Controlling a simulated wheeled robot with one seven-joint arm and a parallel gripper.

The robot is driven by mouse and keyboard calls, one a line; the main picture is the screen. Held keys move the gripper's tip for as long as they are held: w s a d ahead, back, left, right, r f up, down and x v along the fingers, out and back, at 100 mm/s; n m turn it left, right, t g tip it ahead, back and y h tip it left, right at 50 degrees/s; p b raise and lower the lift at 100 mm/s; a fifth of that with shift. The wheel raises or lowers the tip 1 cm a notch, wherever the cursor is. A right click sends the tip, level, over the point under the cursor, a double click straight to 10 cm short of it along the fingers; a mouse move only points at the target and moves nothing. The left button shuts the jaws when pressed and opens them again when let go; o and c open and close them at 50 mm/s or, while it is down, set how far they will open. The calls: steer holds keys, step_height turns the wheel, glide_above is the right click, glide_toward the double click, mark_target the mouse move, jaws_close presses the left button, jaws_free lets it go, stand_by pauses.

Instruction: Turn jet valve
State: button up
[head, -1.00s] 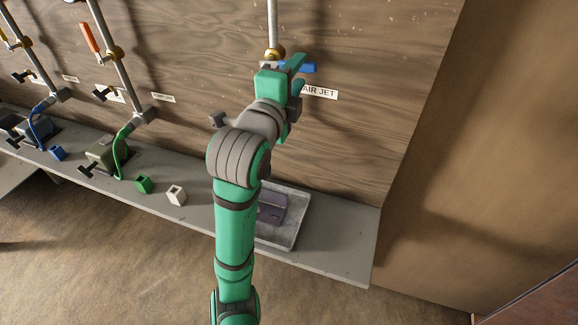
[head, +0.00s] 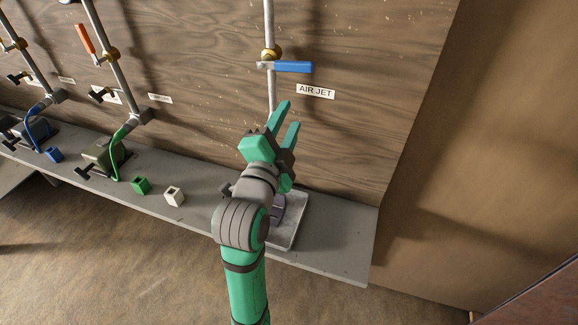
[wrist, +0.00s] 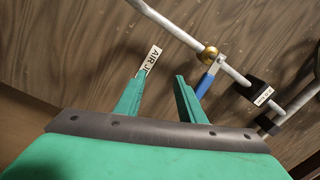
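The jet valve has a blue lever handle (head: 293,67) and a brass body (head: 271,53) on a vertical grey pipe. The handle points right, across the pipe, above the AIR JET label (head: 316,91). In the wrist view the blue handle (wrist: 207,84) and brass body (wrist: 210,53) lie ahead, right of my fingers. My gripper (head: 290,113) is below the handle and apart from it. Its two green fingers are spread with nothing between them, as the wrist view shows (wrist: 161,77).
A grey shelf (head: 330,255) runs below the panel. A tray (head: 292,235) on it is partly hidden by my arm. A white block (head: 174,196) and a green block (head: 141,185) stand to the left. Another pipe has an orange handle (head: 85,38).

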step_height(320, 180, down, 11)
steer(key=s+n+y, duration=0.2)
steer(key=n, duration=0.4)
steer(key=shift+s+d, duration=0.2)
steer(key=shift+s, duration=0.1)
steer(key=shift+f, duration=0.1)
